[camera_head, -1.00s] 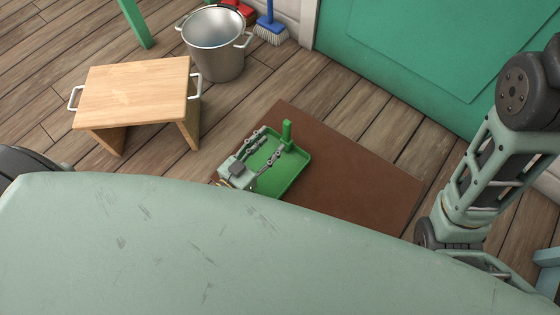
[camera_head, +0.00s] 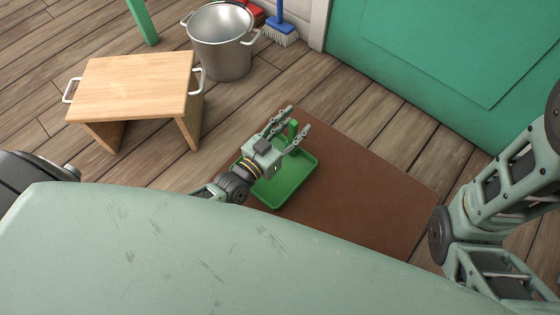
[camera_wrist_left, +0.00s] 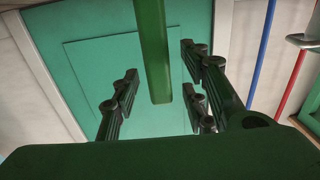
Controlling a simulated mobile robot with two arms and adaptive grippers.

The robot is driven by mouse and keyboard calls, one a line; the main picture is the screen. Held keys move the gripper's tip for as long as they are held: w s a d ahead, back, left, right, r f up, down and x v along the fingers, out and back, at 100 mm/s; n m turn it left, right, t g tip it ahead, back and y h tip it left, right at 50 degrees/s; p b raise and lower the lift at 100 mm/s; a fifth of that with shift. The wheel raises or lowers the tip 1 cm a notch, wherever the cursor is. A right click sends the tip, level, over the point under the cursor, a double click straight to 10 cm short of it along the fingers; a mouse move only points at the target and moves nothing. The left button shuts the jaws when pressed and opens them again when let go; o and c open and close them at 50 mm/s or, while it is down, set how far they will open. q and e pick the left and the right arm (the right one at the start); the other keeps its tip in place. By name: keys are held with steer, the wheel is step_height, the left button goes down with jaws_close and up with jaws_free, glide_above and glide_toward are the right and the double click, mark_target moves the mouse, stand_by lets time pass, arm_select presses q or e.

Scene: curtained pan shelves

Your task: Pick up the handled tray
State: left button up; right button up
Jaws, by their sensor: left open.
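The handled tray (camera_head: 288,186) is a shallow green tray on the brown mat, with a green upright handle (camera_head: 293,128) at its far end. My left gripper (camera_head: 298,118) is open over the tray and points toward the far side. Its fingers lie to either side of the handle in the head view. In the left wrist view the handle (camera_wrist_left: 154,50) also shows as a green bar between the open fingers (camera_wrist_left: 160,88), with gaps visible on both sides. The gripper body hides part of the tray. My right arm shows at the right, but its gripper is out of view.
The brown mat (camera_head: 370,190) is bare right of the tray. A wooden stool (camera_head: 130,85) with white side handles stands to the left. A metal pot (camera_head: 222,45) and a blue brush (camera_head: 278,30) stand behind. A green door (camera_head: 440,60) closes the back right.

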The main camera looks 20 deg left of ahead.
arm_select(q)
steer(key=shift+c, duration=0.3)
jaws_close()
stand_by(0.3)
